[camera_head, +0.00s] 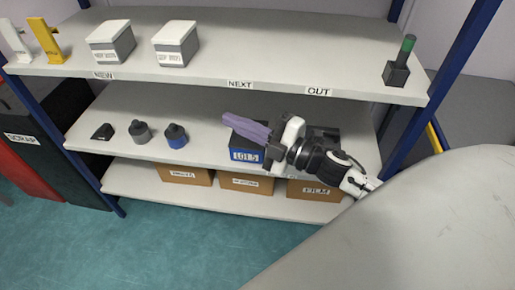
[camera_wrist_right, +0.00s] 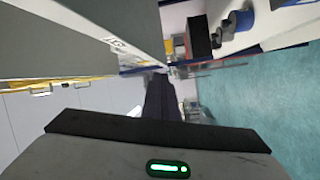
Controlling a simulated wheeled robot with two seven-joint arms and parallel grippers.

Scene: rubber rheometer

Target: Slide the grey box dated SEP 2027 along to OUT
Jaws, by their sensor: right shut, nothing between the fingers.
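Two grey boxes with pale lids stand on the top shelf, a left box (camera_head: 111,43) and a right box (camera_head: 175,44). Each has a white label on its front, but the print is too small for me to tell which reads SEP 2027. The OUT label (camera_head: 319,92) is on the shelf's front edge, right of the NEXT label (camera_head: 240,85) and the NEW label (camera_head: 104,76). My right gripper (camera_head: 228,117) is shut and empty, below the top shelf's edge, in front of the middle shelf and apart from both boxes. Its dark fingers (camera_wrist_right: 160,80) show in the right wrist view. My left gripper is out of view.
A dark green-topped stamp-like thing (camera_head: 398,68) stands at the top shelf's right end. White and yellow holders (camera_head: 46,40) stand at its left end. A blue LOT 5 bin (camera_head: 245,153) is behind my right gripper. The top shelf is bare between the right box and the green-topped thing.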

